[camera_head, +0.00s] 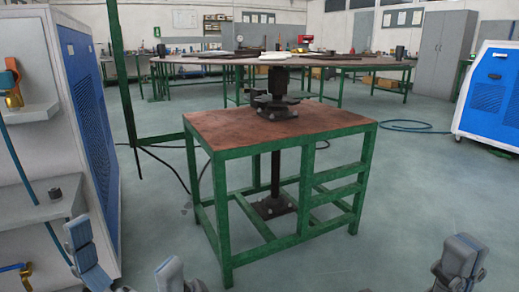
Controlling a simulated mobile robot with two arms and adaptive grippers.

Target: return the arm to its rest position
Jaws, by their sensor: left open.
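My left gripper (126,258) is at the bottom left. Its two grey-blue fingers stand wide apart, with nothing between them. It is close to the white and blue gas generator cabinet (84,120) on the left. My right gripper (458,262) shows only in part at the bottom right edge, over the floor. I cannot tell whether its fingers are apart, and I see no object at it. Most of both arms is below the picture.
A green-framed table with a brown top (215,125) stands ahead, bearing a black stand. A second blue-fronted cabinet (492,95) is at the right. Floor between the grippers and table is clear.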

